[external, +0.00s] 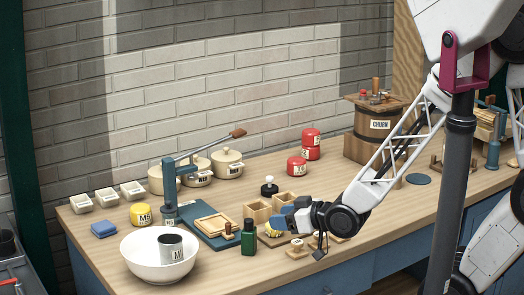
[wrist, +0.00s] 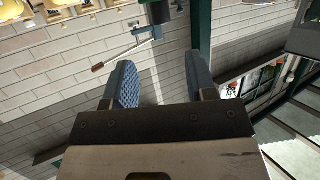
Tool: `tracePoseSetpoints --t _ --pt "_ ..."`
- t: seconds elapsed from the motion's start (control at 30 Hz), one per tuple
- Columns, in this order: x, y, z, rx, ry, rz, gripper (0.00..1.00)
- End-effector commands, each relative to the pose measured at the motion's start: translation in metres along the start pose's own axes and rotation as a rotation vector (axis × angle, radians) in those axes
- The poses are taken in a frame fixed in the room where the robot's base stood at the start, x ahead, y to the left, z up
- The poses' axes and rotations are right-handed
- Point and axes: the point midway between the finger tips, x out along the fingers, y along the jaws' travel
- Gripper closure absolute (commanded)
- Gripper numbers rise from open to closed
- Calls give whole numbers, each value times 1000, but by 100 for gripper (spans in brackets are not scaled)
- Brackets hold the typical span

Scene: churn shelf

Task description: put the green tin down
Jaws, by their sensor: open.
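A dark green container (external: 248,238) with a dark cap and a small pale label stands upright near the front edge of the counter in the external view. It is the only green tin-like thing I see. My gripper (external: 281,221) is just right of it, apart from it, pointing left. In the wrist view my gripper (wrist: 160,65) has its two blue fingers spread, with nothing held between them. The green container is not clear in the wrist view.
A white bowl (external: 140,262) holding a grey tin (external: 171,248) is at the front left. A blue lever press (external: 170,190) stands behind the container. Wooden boxes (external: 257,210) and a small wooden piece (external: 297,249) are close to my gripper. Red tins (external: 297,167) stand farther back.

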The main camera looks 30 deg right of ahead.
Motion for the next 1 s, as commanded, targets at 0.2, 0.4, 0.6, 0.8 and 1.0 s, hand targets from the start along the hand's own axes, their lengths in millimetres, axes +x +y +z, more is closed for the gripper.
tracePoseSetpoints --t 0.2,0.4,0.6,0.8,1.0 --pt "-5 18 -8 10 -76 46 48" --pt "-22 49 -22 38 -219 122 48" --pt "-52 78 -34 85 -388 200 48" --pt "-92 101 -47 146 -555 265 48" --pt "-141 115 -58 221 -723 314 48"
